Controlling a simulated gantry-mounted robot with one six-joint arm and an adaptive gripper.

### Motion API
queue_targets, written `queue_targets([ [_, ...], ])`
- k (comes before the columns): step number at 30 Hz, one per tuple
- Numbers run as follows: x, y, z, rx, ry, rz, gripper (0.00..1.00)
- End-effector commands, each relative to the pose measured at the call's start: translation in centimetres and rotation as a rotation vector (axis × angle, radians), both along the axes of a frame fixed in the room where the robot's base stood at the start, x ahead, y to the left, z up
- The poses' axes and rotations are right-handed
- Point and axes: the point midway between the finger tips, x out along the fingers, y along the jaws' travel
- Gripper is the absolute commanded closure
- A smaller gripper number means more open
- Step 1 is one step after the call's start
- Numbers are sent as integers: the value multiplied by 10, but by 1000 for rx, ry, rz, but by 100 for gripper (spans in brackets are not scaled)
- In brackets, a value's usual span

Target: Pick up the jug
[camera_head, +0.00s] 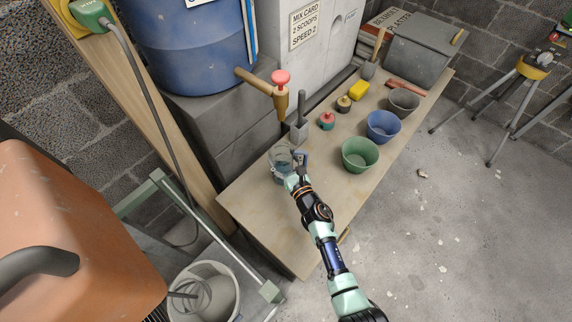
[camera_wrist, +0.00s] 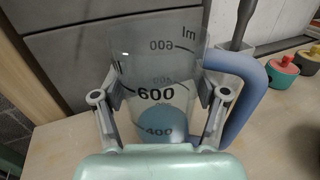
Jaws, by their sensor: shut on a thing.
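The jug (camera_wrist: 150,60) is a clear measuring jug with dark ml marks and a blue handle (camera_wrist: 250,85). In the head view the jug (camera_head: 280,157) stands at the left part of the wooden bench, partly hidden by my gripper (camera_head: 293,172). In the wrist view my gripper (camera_wrist: 160,105) has a finger on each side of the jug, shut on its body, with the handle to the right. The jug looks upright. A blue round patch shows low in it, and its base is hidden by the gripper housing. I cannot tell whether it touches the bench.
A tap (camera_head: 280,95) from the blue barrel (camera_head: 190,45) hangs close behind the jug. Green (camera_head: 360,154), blue (camera_head: 383,126) and grey (camera_head: 403,102) bowls line the bench's right side. The bench's front left (camera_head: 255,215) is clear.

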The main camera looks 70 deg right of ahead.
Motion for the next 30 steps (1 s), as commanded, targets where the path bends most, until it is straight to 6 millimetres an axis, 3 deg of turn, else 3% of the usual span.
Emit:
queue_targets([
  [11,0,0,12,-1,-2,0,86],
  [30,0,0,84,-2,-1,1,86],
])
